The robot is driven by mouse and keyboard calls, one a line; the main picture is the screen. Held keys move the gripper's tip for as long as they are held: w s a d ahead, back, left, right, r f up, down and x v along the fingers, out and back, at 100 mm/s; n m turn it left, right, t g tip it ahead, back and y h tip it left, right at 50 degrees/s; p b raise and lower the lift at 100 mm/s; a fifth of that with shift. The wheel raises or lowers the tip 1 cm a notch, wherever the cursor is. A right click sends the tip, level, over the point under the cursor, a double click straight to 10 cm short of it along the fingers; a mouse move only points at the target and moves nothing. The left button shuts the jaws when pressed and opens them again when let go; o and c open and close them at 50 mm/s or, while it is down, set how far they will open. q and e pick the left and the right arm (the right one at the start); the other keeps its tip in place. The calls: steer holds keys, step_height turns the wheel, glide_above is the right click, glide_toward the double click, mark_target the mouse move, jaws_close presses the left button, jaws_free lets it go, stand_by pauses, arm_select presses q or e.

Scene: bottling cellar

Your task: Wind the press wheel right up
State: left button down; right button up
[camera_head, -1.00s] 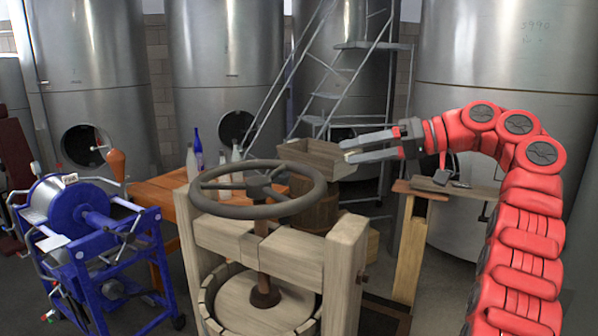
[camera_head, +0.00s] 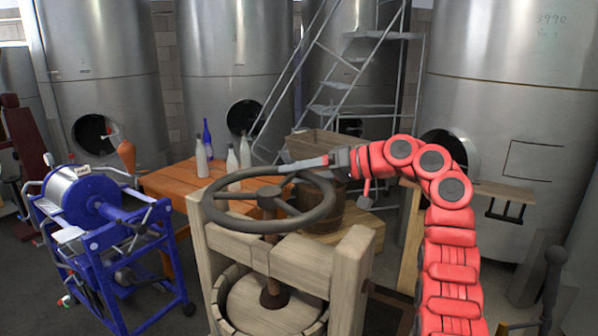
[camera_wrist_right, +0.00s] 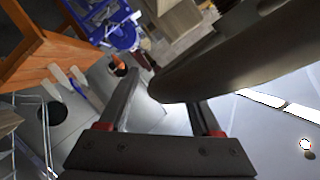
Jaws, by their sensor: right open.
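The press wheel (camera_head: 222,213), a dark ring with spokes, lies level on top of a screw (camera_head: 273,258) in the wooden press (camera_head: 352,270). A round wooden plate (camera_head: 265,308) sits low on the screw inside the staved tub. My right gripper (camera_head: 300,165) is open at the wheel's far right rim. In the right wrist view the rim (camera_wrist_right: 235,55) comes in from the right, reaches the space by the open fingers (camera_wrist_right: 165,95) and covers part of one finger. I cannot tell whether it lies fully between them. My left gripper is not in view.
A blue machine (camera_head: 100,220) stands at the left. An orange table (camera_head: 170,182) with several bottles is behind the wheel, and a wooden crate (camera_head: 318,143) sits on a barrel behind my gripper. Steel tanks and a ladder (camera_head: 330,108) fill the back.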

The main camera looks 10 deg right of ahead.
steer(key=shift+c, duration=0.2)
steer(key=shift+s, duration=0.1)
steer(key=c, duration=0.9)
jaws_close()
steer(key=shift+f, duration=0.2)
